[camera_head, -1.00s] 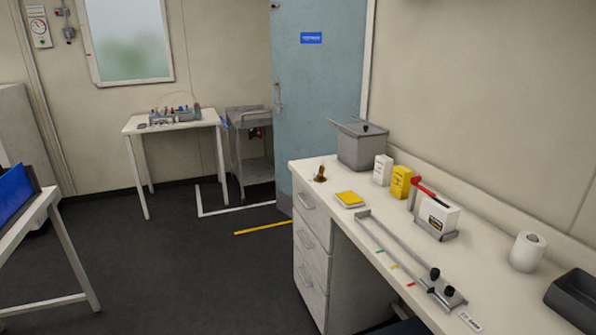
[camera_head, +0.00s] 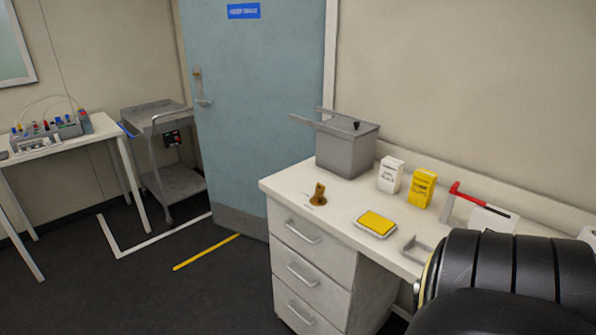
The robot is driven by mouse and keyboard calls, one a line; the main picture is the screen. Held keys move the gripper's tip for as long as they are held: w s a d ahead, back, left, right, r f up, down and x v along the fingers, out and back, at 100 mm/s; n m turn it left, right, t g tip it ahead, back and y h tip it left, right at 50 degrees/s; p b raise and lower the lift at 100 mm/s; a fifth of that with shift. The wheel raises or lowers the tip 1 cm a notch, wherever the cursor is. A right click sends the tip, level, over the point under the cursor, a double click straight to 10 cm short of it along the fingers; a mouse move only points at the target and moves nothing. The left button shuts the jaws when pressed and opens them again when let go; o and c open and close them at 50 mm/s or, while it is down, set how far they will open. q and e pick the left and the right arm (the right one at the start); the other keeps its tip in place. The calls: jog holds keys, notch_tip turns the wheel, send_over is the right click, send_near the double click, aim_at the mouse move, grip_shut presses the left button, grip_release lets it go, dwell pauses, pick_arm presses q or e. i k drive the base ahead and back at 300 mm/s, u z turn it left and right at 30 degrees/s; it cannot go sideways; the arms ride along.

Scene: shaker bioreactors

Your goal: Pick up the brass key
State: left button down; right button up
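A small brass-coloured piece, which looks like the brass key (camera_head: 319,193), stands upright on the white counter (camera_head: 285,184) near its left end. It has a round brownish base, and a small pale label lies just in front of it. Nothing touches it. A black, ribbed part of my arm comes in at the lower right and covers part of the counter. Neither of my grippers shows in the view.
A grey metal box (camera_head: 345,150) with a bar stands behind the key. A white carton (camera_head: 391,175), a yellow carton (camera_head: 422,188) and a yellow pad (camera_head: 376,223) are to its right. A grey cart (camera_head: 172,180) stands by the blue door (camera_head: 255,110). Floor left of the drawers is open.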

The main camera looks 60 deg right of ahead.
aim_at(319, 189)
jog(key=z, duration=1)
jog(key=i, duration=1.4)
jog(key=z, duration=1.25)
